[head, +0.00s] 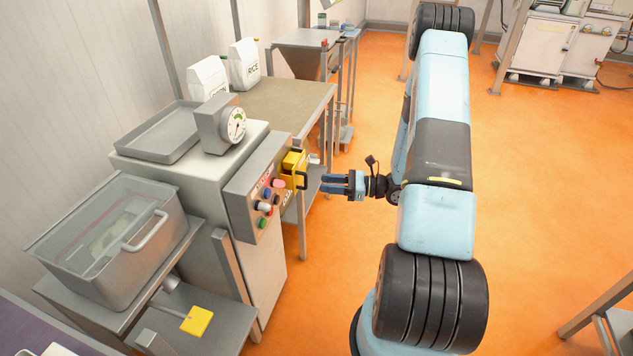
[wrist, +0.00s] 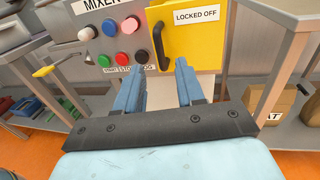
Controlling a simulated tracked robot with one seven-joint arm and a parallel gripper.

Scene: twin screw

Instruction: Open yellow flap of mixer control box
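The mixer control box (head: 250,195) is a grey panel on the side of a grey machine, with several coloured buttons. Its yellow flap (head: 292,168) is at the panel's right end. In the wrist view the yellow flap (wrist: 205,48) carries a "LOCKED OFF" label and a black handle (wrist: 159,45) at its left edge. The flap looks closed, though its edges are partly cut off. My gripper (head: 323,183) is in front of the flap, apart from it. In the wrist view my gripper's (wrist: 158,76) two blue fingers are spread, with nothing between them, just below the flap.
Buttons (wrist: 109,27) sit left of the flap. A table (head: 285,100) stands behind the box. Orange floor (head: 345,260) is clear around my arm.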

